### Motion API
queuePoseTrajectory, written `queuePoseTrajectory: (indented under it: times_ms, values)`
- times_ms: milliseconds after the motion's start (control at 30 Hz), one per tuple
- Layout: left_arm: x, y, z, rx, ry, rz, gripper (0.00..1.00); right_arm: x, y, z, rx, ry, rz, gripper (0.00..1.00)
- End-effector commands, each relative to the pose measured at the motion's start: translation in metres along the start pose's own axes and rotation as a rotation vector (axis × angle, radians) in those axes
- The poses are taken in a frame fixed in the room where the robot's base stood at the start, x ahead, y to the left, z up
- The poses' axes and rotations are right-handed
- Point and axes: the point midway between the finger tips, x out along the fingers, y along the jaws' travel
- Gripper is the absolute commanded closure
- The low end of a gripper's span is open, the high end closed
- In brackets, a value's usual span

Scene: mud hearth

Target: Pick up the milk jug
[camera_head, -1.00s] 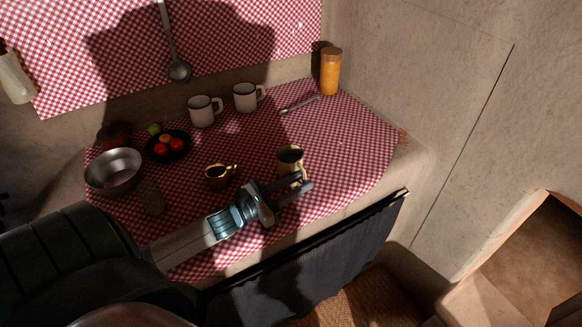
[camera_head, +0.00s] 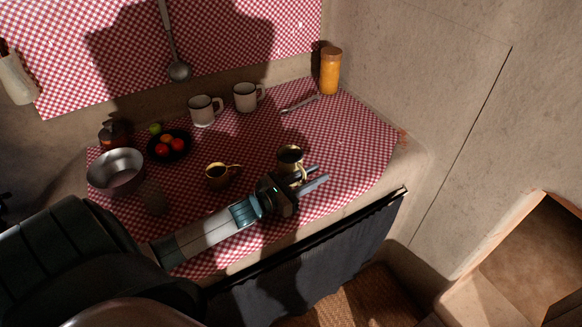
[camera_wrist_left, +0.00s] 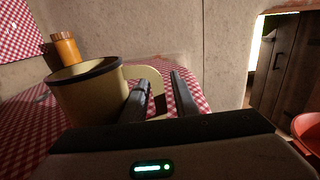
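The milk jug (camera_head: 289,155), cream with a dark rim, stands upright on the checked cloth near the front right of the counter. In the left wrist view the jug (camera_wrist_left: 88,98) fills the left side, its handle (camera_wrist_left: 152,76) pointing right. My left gripper (camera_head: 322,174) is open, just in front of and right of the jug in the head view. In the wrist view its fingers (camera_wrist_left: 163,88) are apart, and the handle shows behind and between them. The near finger hides part of the handle; I cannot tell whether they touch. My right gripper is not in view.
A small yellowish cup (camera_head: 217,176) stands left of the jug. Two white mugs (camera_head: 204,111) (camera_head: 246,97), an orange jar (camera_head: 330,72), a dark fruit plate (camera_head: 184,151) and a metal bowl (camera_head: 116,171) stand farther back or left. The cloth right of the jug is clear.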

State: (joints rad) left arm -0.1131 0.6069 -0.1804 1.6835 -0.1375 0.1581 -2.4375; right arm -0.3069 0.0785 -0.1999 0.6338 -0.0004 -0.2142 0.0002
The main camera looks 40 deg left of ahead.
Motion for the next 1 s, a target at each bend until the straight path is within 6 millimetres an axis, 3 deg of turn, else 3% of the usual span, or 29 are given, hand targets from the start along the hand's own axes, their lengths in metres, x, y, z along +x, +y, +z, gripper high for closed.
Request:
queuePoseTrajectory:
  times_ms: [133,567,667,700,1000]
  values:
    - [0.004,0.0,0.0,0.001,0.001,0.001,0.73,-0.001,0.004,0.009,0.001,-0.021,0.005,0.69]
    - [0.004,0.0,0.0,0.001,0.001,0.0,0.73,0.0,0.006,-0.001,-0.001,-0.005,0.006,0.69]
    - [0.004,0.0,0.0,0.001,0.001,0.0,0.97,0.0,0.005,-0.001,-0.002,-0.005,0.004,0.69]
    - [0.004,0.0,0.0,0.001,0.001,0.0,1.0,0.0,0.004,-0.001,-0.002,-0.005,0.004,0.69]
    - [0.004,0.0,0.0,0.001,0.001,0.0,1.0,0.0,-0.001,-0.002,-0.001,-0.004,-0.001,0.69]
